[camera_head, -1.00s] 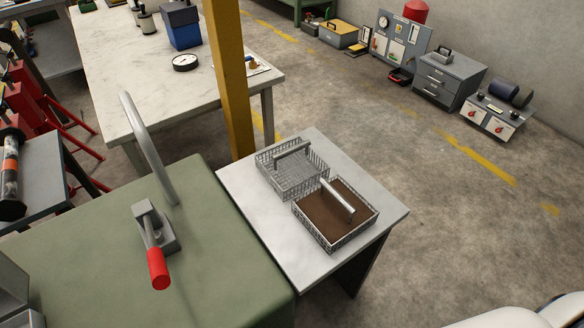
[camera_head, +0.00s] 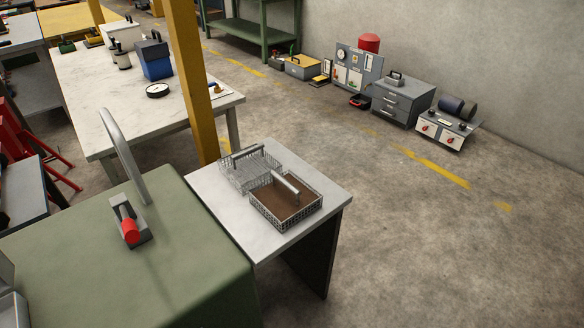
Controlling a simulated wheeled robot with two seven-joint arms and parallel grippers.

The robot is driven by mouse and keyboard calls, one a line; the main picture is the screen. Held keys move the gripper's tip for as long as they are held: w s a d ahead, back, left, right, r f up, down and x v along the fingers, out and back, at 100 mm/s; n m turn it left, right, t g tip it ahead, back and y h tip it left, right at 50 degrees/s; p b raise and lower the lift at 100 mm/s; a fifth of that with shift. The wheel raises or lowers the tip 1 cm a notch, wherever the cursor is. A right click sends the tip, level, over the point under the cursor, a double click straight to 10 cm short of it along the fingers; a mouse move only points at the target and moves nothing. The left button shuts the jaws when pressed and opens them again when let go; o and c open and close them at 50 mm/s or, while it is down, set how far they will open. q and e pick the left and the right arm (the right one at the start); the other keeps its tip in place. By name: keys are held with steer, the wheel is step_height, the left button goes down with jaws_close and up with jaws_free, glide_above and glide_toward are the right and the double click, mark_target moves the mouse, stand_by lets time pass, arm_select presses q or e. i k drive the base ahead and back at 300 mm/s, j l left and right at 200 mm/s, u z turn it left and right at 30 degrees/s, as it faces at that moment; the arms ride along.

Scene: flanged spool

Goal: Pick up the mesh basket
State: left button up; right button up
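Two mesh baskets stand side by side on a small white-topped table (camera_head: 305,225). The farther mesh basket (camera_head: 238,178) is grey wire with a bar handle, and its mesh floor shows, so it looks empty. The nearer mesh basket (camera_head: 262,213) has a brown filling or floor and a light bar handle across it; its near wire walls show. The two are very close together, and I cannot tell whether they touch. Neither of my grippers is in view.
A green-topped bench (camera_head: 150,265) with a red-handled clamp (camera_head: 129,230) and a curved grey tube (camera_head: 122,155) adjoins the table on the left. A yellow post (camera_head: 190,85) stands behind. Open concrete floor (camera_head: 430,255) lies to the right.

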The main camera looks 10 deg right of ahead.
mark_target(260, 147)
steer(key=i+l+z, duration=0.1)
steer(key=z, duration=0.3)
steer(key=i+l+z, duration=0.1)
steer(key=l+z, duration=0.15)
steer(key=z, duration=0.15)
steer(key=i+l+z, duration=0.1)
steer(key=z, duration=0.25)
steer(key=i+l+z, duration=0.1)
steer(key=z, duration=0.3)
steer(key=i+u, duration=0.15)
steer(key=i, duration=0.35)
steer(key=i+l+u, duration=0.2)
steer(key=i, duration=0.35)
steer(key=i+l+u, duration=0.15)
steer(key=i, duration=0.35)
steer(key=i+l+u, duration=0.15)
steer(key=i, duration=0.35)
steer(key=i+j+u, duration=0.1)
steer(key=i+u, duration=0.15)
steer(key=u, duration=0.15)
steer(key=i+u, duration=0.25)
steer(key=u, duration=0.2)
steer(key=i+l+u, duration=0.1)
steer(key=i+u, duration=0.15)
steer(key=u, duration=0.15)
steer(key=i+l+u, duration=0.15)
steer(key=u, duration=0.25)
steer(key=i, duration=0.05)
